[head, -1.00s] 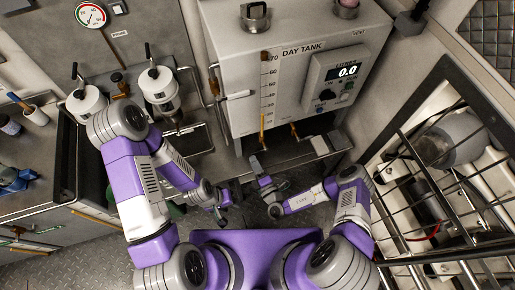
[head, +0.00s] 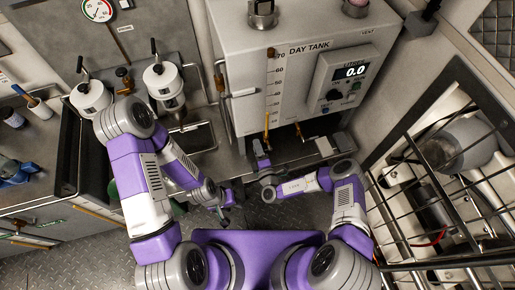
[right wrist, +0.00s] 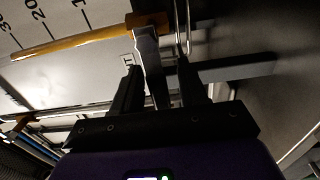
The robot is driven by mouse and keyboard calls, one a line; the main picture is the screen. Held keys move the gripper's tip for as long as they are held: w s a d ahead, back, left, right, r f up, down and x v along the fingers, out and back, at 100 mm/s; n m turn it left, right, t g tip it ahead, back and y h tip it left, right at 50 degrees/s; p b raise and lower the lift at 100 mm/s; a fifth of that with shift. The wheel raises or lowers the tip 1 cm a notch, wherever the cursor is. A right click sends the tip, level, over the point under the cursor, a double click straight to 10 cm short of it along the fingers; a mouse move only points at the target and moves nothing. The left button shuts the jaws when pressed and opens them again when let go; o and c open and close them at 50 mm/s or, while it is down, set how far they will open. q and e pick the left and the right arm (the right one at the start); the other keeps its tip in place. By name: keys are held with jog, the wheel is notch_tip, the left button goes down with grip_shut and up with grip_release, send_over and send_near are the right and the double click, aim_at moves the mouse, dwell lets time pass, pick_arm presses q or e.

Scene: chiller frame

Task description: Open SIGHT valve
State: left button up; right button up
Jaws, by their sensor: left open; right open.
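The sight gauge with its amber tube (head: 267,124) runs down the front of the day tank (head: 238,55). In the right wrist view the amber tube (right wrist: 75,42) ends at a brass fitting (right wrist: 148,22). A flat grey lever (right wrist: 150,62) extends from this fitting toward the space between my right fingers. My right gripper (head: 262,158) is open just below the gauge's lower end; its two fingers (right wrist: 158,90) lie on either side of the lever. I cannot tell whether they touch it. My left gripper (head: 229,198) is open, low and left of the tank, away from the gauge.
A second brass valve (head: 298,130) sits right of the gauge on the tank's lower front. A ledge with a grey box (head: 324,146) lies below it. A barred metal guard (head: 440,180) stands at the right. Filter canisters (head: 160,83) stand at the left.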

grip_shut()
jog(key=shift+f+n, duration=0.1)
jog(key=shift+n, duration=0.2)
jog(key=w+d+f+n+p, duration=0.1)
jog(key=d+f+n+p, duration=0.3)
jog(key=n, duration=1.4)
jog(key=shift+w+d+f+p, duration=0.3)
jog(key=shift+d+f+p, duration=0.05)
jog(key=shift+d+p, duration=0.15)
jog(key=shift+d, duration=0.15)
grip_release()
